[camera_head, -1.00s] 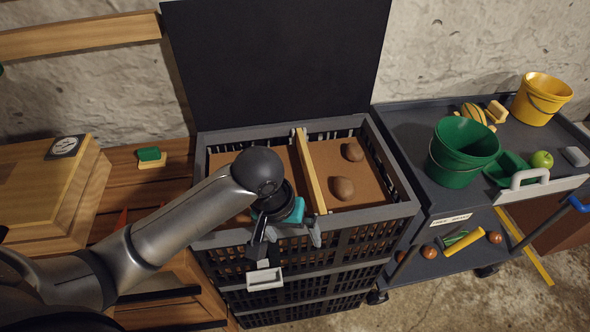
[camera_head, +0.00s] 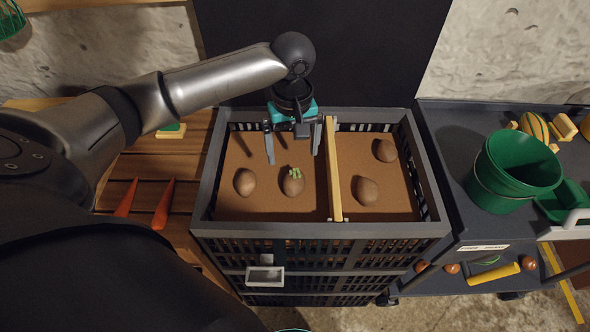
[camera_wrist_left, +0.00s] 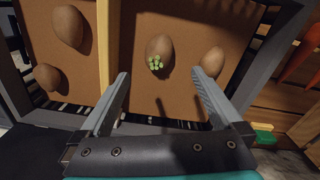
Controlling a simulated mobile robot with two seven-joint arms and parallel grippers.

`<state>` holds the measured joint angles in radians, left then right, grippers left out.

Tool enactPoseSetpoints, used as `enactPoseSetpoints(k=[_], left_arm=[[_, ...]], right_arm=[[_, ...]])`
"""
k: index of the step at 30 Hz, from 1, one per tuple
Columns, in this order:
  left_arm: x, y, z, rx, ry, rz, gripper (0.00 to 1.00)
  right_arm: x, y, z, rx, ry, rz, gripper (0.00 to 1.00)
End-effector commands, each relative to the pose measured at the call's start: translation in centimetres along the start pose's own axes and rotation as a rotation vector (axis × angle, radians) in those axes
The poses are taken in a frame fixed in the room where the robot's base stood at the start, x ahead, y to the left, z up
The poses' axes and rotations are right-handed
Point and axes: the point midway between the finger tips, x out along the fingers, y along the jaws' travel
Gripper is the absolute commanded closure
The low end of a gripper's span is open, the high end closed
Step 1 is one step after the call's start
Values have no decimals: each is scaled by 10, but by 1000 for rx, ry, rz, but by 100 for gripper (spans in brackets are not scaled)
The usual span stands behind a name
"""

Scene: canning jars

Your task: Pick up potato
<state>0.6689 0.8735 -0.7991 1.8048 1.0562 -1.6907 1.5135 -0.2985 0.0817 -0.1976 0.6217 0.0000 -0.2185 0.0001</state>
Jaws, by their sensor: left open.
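A dark slatted crate (camera_head: 213,180) has a brown floor split by a wooden divider (camera_head: 334,170). In its left compartment lie a plain potato (camera_head: 245,182) and, right of it, a potato with green sprouts (camera_head: 293,185). Two plain potatoes, one farther back (camera_head: 386,150) and one nearer (camera_head: 367,191), lie in the right compartment. My left gripper (camera_head: 293,158) is open and empty, pointing down over the left compartment just behind the sprouted potato. In the left wrist view the sprouted potato (camera_wrist_left: 159,48) shows between and beyond the open fingers (camera_wrist_left: 159,74). My right gripper is not seen.
A dark raised panel (camera_head: 320,50) stands behind the crate. A cart on the right holds a green bucket (camera_head: 513,170). Two carrots (camera_head: 163,204) lie on the wooden surface left of the crate. The crate walls and divider bound the left compartment.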

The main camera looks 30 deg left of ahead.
Motion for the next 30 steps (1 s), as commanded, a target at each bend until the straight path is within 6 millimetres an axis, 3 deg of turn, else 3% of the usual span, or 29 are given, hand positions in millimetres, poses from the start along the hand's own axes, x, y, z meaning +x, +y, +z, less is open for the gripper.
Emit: enactPoseSetpoints(k=[1, 6, 16, 25, 30], left_arm=[[16, 0, 0, 0, -2, -3, 0], [46, 0, 0, 2, -1, 0, 0], [67, 1, -1, 3, 1, 0, 0], [109, 3, -2, 4, 1, 0, 0], [111, 3, -2, 4, 2, 2, 0]], right_arm=[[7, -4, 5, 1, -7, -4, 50], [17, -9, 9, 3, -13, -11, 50], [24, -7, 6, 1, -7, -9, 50], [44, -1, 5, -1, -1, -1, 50], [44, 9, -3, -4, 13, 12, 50]])
